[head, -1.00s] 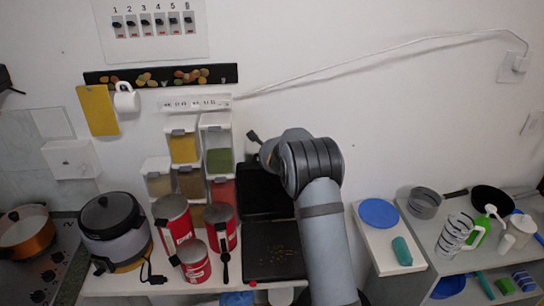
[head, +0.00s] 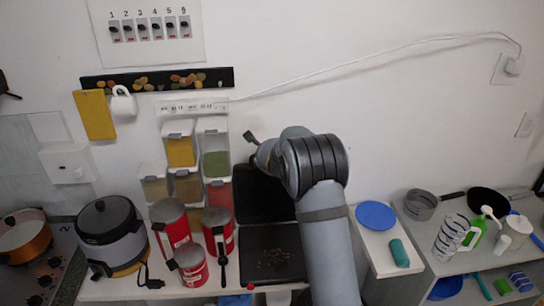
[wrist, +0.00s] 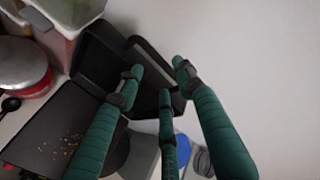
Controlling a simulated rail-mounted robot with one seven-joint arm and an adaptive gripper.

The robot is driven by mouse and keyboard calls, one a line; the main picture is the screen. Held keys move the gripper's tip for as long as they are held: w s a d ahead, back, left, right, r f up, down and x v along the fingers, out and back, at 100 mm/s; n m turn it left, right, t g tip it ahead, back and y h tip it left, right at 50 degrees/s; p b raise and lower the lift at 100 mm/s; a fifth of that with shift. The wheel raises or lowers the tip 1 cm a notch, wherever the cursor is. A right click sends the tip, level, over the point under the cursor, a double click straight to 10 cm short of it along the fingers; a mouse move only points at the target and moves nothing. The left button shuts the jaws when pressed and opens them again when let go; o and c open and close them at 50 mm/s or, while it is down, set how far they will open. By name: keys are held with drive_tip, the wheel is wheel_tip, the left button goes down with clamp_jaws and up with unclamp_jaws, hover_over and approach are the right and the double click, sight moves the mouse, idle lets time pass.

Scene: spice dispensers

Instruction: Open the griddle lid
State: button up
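The black griddle stands on the counter in the head view. Its flat base (head: 272,252) has small brown crumbs on it. Its dark lid (head: 262,195) stands raised, close to upright, at the back of the base, with its right part hidden by my arm. The wrist view shows the crumb-covered base (wrist: 52,128) at lower left and the raised lid (wrist: 97,52) behind my fingers.
Red canisters (head: 170,222) and stacked spice dispensers (head: 180,150) stand left of the griddle. A grey cooker (head: 106,230) is further left. A blue plate (head: 376,215) and a teal item (head: 400,252) lie on the right. The wall is close behind the griddle.

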drive_tip(key=v, duration=0.9)
drive_tip(key=shift+d+r, duration=0.15)
drive_tip(key=shift+r, duration=0.05)
drive_tip(key=shift+s, duration=0.1)
